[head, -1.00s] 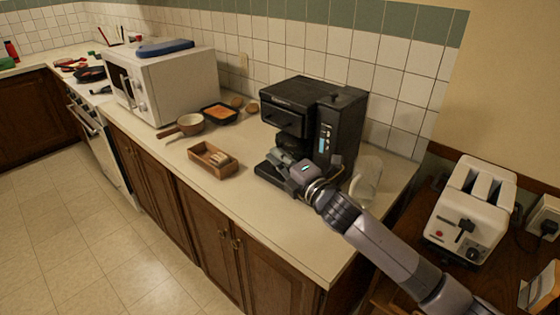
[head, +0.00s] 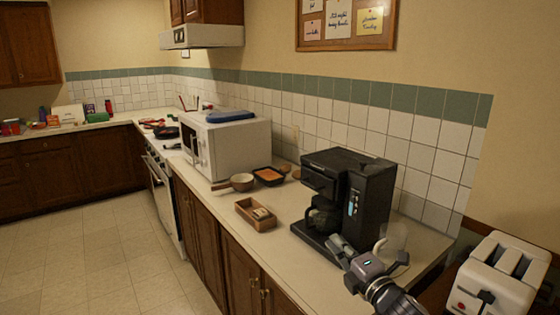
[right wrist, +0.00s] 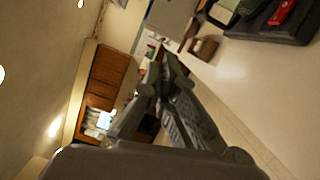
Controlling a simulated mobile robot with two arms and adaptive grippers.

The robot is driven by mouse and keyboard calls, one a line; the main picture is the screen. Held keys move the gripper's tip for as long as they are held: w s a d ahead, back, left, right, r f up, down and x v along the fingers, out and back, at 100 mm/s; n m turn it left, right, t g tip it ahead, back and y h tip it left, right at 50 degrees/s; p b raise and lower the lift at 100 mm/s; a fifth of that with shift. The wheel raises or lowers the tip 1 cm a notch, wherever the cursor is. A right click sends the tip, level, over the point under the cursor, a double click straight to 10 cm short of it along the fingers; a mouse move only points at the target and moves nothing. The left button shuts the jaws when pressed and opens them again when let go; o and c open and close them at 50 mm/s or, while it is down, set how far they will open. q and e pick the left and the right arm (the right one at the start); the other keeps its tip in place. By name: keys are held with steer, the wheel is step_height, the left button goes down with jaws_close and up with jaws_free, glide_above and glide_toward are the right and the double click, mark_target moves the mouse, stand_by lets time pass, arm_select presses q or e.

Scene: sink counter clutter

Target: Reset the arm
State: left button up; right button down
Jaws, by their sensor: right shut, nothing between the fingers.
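My right gripper (head: 337,250) is at the front right of the counter, beside the base of the black coffee maker (head: 372,192). In the right wrist view its fingers (right wrist: 166,62) are together with nothing between them. A dark carafe (head: 318,219) sits inside the coffee maker. My right arm comes in from the bottom edge of the head view, bent up and to the left. My left gripper is not in view.
A white toaster (head: 500,278) is at the right. The floor is clear at the left.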

steer(key=s+d+f+m+g+h, duration=0.2)
steer(key=s+f+m+g+h, duration=0.4)
steer(key=s+f+m, duration=1.05)
steer(key=s+d+f+m+g, duration=0.2)
steer(key=s+f+g, duration=0.1)
steer(key=s, duration=0.5)
steer(key=s+d+f+m+g, duration=0.15)
steer(key=s+f, duration=0.25)
steer(key=s, duration=0.4)
steer(key=s+d+f+m+g, duration=0.1)
steer(key=s+f+m+g, duration=0.2)
steer(key=s, duration=0.5)
step_height(320, 180, down, 26)
steer(key=s+g, duration=0.2)
steer(key=s+d+f+h, duration=0.1)
steer(key=s+d+f, duration=0.2)
steer(key=s+f, duration=1.2)
steer(key=shift+s+f+n+g, duration=0.2)
steer(key=shift+s+n+g, duration=0.2)
steer(key=shift+s, duration=0.4)
steer(key=shift+d, duration=0.1)
